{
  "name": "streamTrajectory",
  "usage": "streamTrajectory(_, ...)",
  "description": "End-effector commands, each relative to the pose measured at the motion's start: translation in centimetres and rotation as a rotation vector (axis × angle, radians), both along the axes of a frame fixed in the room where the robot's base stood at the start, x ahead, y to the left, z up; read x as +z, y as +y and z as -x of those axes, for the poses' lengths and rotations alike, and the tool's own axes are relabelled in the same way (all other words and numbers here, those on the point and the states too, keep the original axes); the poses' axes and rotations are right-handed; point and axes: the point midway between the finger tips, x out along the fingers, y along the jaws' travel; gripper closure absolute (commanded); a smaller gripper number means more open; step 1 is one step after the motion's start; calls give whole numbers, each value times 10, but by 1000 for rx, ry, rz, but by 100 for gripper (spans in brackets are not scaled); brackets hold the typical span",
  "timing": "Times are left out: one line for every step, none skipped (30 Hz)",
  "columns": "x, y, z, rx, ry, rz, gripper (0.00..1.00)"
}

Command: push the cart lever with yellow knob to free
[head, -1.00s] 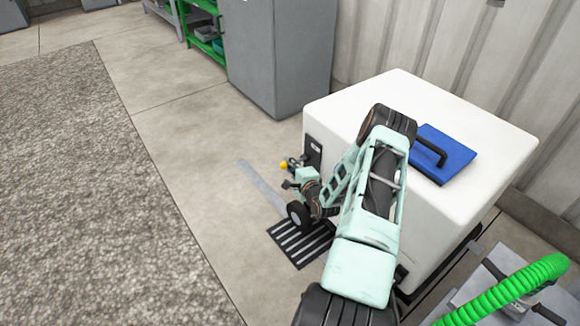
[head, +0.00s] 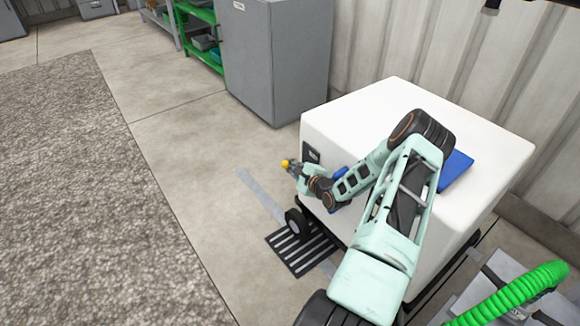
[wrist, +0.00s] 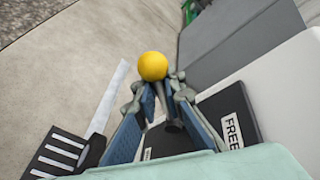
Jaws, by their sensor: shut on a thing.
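The yellow knob (wrist: 152,66) stands at the end of the cart lever, just beyond my gripper's fingertips in the wrist view. My gripper (wrist: 162,92) has its fingers on either side of the lever's dark shaft (wrist: 168,108) below the knob and is shut on it. A dark plate (wrist: 215,105) on the cart's side carries a white "FREE" label (wrist: 232,128) right of the lever. In the head view the knob (head: 286,163) shows at my gripper (head: 293,167), beside the white cart (head: 365,100). The lever's base is mostly hidden by my gripper.
A blue flat item (head: 456,169) lies on the cart top, partly behind my arm. A black wheel (head: 296,222) and a striped floor grate (head: 298,250) are below. A grey cabinet (head: 275,60) stands behind. A green hose (head: 515,295) is at lower right. Floor on the left is clear.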

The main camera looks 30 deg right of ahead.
Motion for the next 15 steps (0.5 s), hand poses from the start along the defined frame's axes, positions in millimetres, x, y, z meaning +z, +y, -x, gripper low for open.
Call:
streamTrajectory(3, 11, -3, 18, -6, -9, 100)
streamTrajectory(3, 11, -3, 18, -6, -9, 100)
streamTrajectory(3, 11, -3, 18, -7, -9, 100)
streamTrajectory(3, 11, -3, 18, -7, -9, 100)
streamTrajectory(3, 11, -3, 18, -8, -9, 100)
streamTrajectory(3, 11, -3, 19, -8, -8, 100)
streamTrajectory(3, 11, -4, 18, -9, -8, 89)
streamTrajectory(3, 11, -4, 18, -9, -8, 86)
streamTrajectory(3, 11, -4, 18, -9, -8, 82)
streamTrajectory(4, 11, -4, 18, -8, -7, 78)
streamTrajectory(4, 11, -4, 18, -9, -7, 75)
streamTrajectory(4, 10, -4, 17, -9, -5, 72)
streamTrajectory(3, 10, -3, 16, -8, -5, 72)
streamTrajectory(3, 9, -3, 15, -8, -5, 72)
streamTrajectory(3, 8, -3, 13, -7, -4, 72)
